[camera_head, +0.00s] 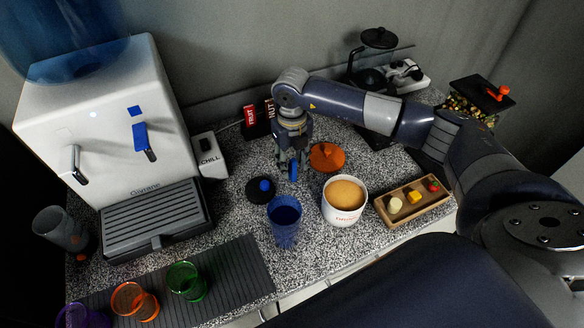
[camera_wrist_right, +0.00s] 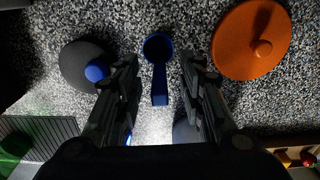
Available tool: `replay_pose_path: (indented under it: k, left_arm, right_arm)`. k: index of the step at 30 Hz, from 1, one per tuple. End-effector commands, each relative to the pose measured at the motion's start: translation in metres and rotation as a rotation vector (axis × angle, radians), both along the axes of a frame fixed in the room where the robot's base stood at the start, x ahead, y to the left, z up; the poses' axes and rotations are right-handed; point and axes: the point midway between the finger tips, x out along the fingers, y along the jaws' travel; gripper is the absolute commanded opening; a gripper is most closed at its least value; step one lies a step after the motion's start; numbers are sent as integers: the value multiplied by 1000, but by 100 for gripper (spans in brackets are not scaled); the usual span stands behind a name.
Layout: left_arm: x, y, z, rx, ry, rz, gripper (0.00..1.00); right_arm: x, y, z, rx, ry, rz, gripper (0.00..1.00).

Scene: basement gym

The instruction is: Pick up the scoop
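The blue scoop (camera_wrist_right: 158,50) lies on the speckled counter in the right wrist view, its round bowl at the top and its handle pointing down the picture. In the head view a small blue part of the scoop (camera_head: 293,172) shows at my right gripper's fingers; the rest is hidden. My right gripper (camera_head: 291,160) points down over it. In the wrist view the right gripper (camera_wrist_right: 159,64) has its fingers apart, one on each side of the scoop, with visible gaps and no clear contact. My left gripper is not in view.
An orange lid (camera_head: 333,160) and a black lid with a blue knob (camera_head: 256,194) flank the scoop closely. A blue cup (camera_head: 284,228) and a white tub (camera_head: 344,216) of tan powder stand nearer. A wooden tray (camera_head: 420,209) is right; a water dispenser (camera_head: 110,110) is left.

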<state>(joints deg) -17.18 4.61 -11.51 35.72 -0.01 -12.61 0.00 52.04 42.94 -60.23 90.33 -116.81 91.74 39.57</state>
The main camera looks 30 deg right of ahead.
Motion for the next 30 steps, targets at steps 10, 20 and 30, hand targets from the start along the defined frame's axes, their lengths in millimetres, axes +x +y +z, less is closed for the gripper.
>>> replay_pose_path:
  k: [10, 20, 30]
  left_arm:
    - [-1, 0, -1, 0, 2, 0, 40]
    - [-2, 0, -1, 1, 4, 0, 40]
    - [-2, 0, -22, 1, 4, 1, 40]
  right_arm:
    - [0, 0, 0, 1, 0, 1, 3]
    - [0, 0, 1, 1, 0, 1, 3]
    - [1, 1, 52, 1, -7, 2, 3]
